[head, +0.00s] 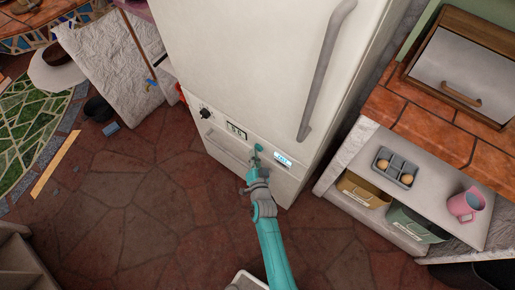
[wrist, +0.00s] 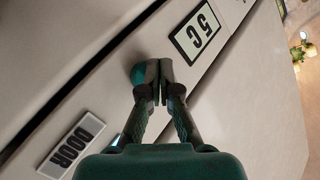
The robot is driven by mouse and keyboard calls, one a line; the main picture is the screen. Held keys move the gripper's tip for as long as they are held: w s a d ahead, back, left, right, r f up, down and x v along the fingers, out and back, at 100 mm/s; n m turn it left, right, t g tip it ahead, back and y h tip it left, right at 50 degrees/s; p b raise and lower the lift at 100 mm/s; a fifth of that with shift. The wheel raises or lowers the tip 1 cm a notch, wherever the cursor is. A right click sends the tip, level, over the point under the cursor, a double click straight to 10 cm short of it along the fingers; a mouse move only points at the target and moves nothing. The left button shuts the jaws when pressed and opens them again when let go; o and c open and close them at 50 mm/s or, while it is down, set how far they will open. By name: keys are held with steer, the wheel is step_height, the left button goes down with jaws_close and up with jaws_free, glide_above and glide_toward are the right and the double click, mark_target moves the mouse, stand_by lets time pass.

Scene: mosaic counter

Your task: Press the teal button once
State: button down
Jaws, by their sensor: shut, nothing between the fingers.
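The teal button (wrist: 137,74) is a round knob on the white fridge's front panel, between a "5 C" display (wrist: 198,32) and a "DOOR" label (wrist: 72,145). My gripper (wrist: 160,78) is shut and empty. In the wrist view its fingertips overlap the button's right side and hide part of it. I cannot tell if they touch it. In the head view the button (head: 258,147) shows just above my gripper (head: 256,163), with the display (head: 237,130) to its left and the label (head: 283,159) to its right.
The fridge (head: 240,60) has a long grey handle (head: 325,70) and a black knob (head: 204,112) on its panel. To the right, a shelf holds an egg tray (head: 395,167) and a pink mug (head: 466,205). The stone floor (head: 140,210) at left is mostly clear.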

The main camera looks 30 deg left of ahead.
steer(key=shift+s, duration=0.45)
steer(key=shift+s, duration=0.1)
steer(key=s, duration=0.4)
steer(key=shift+s+a, duration=0.25)
steer(key=shift+s, duration=0.15)
stand_by(0.7)
